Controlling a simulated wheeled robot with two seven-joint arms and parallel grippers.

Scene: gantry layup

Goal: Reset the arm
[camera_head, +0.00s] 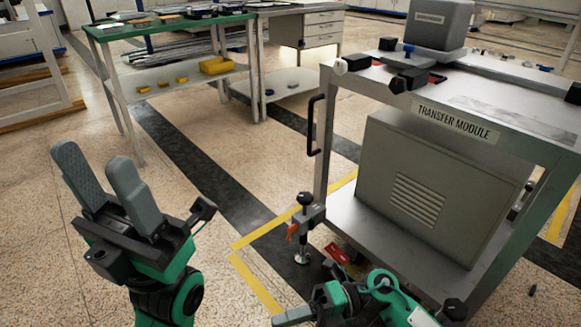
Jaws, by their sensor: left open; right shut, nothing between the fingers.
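My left gripper (96,162) is raised at the lower left, its two grey fingers apart and pointing up, with nothing between them. My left arm, green and black, runs down from it out of the picture. My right gripper (290,317) is low at the bottom middle, pointing left, in front of the transfer module's lower front corner. Its fingers are together and hold nothing; part of it is cut off by the bottom edge. My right arm is bent beside the module at the bottom right.
The transfer module (456,123), a grey cart with a black handle (314,125) and a foot clamp (304,225), fills the right side. A green-topped bench (165,27) with yellow bins (217,65) stands at the back left. Open floor lies between them.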

